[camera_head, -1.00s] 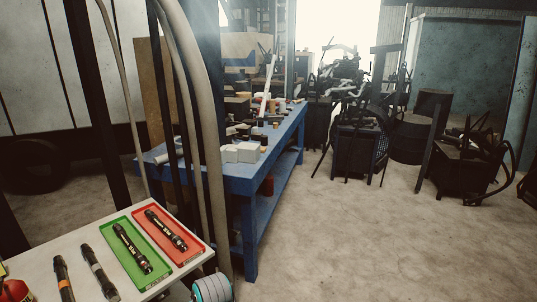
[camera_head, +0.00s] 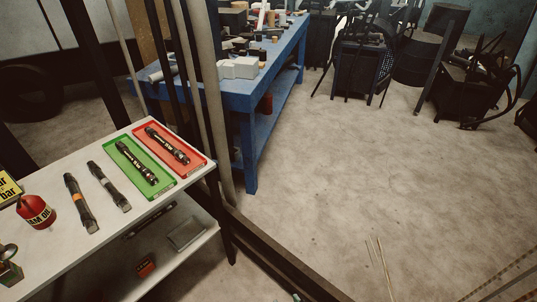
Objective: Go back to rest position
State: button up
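My gripper is not in view, and neither is my arm. A white-topped shelf table (camera_head: 145,207) stands at the lower left. On it a green tray (camera_head: 168,189) holds one black hose piece (camera_head: 137,163), and a red tray (camera_head: 198,167) beside it holds another black hose piece (camera_head: 168,146). Two more dark hose pieces lie on the bare white top to the left, one with an orange band (camera_head: 81,203) and one with a grey band (camera_head: 109,187).
A red round can (camera_head: 35,211) and a yellow sign (camera_head: 9,187) stand at the table's left end. A cluttered blue workbench (camera_head: 249,122) is behind. Dark poles and pipes (camera_head: 201,90) rise between them. Dark machines (camera_head: 362,65) stand at the back right. The middle floor (camera_head: 345,170) is clear.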

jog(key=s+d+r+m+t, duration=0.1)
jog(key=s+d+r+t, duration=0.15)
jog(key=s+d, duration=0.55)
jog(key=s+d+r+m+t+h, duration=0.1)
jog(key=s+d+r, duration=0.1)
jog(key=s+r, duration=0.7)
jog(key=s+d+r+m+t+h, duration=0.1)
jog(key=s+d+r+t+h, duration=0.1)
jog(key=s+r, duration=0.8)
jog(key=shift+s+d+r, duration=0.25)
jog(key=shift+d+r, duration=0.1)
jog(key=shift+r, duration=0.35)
